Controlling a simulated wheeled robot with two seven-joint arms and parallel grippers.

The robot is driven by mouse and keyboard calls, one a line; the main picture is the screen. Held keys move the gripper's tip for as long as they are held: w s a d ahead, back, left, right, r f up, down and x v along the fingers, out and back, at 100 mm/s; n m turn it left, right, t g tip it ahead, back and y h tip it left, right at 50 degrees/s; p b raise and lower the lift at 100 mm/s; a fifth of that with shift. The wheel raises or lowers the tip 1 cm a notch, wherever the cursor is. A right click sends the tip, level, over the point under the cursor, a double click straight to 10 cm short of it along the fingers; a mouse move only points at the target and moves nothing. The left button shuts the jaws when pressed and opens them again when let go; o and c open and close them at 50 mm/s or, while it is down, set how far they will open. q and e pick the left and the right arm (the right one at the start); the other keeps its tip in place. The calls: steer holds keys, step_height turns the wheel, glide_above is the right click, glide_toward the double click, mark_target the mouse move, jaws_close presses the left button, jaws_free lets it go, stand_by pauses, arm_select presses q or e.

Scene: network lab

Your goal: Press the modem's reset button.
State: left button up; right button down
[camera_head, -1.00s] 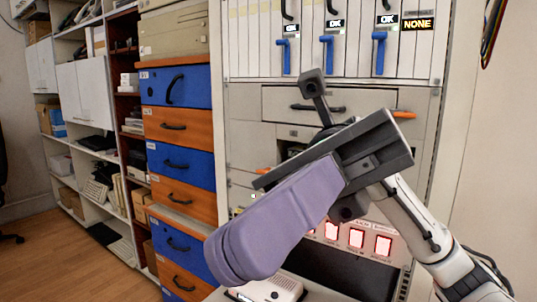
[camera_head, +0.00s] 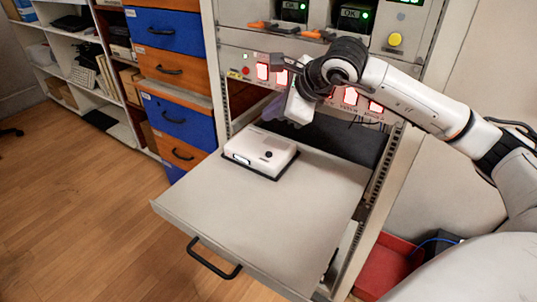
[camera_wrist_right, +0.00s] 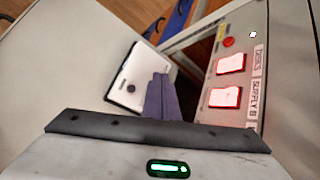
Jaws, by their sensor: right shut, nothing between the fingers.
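The modem (camera_head: 260,151) is a small white box lying on a dark base on the pulled-out shelf. A dark round button (camera_head: 267,155) shows on its top; I cannot read a label. My right gripper (camera_head: 283,108) is shut and empty, its purple fingers pointing down, above and just beyond the modem's right back side, apart from it. In the right wrist view the modem (camera_wrist_right: 127,90) lies left of the closed purple fingers (camera_wrist_right: 160,97), which overlap its edge in the picture. My left gripper is not in view.
The grey shelf (camera_head: 260,220) has free room in front of the modem. Behind it stands a rack panel with lit red switches (camera_head: 350,95). Blue and orange drawers (camera_head: 172,70) stand at left. A red bin (camera_head: 385,268) sits low at right.

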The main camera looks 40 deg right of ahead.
mark_target(269, 155)
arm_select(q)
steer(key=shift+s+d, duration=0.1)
arm_select(e)
steer(key=shift+d, duration=0.15)
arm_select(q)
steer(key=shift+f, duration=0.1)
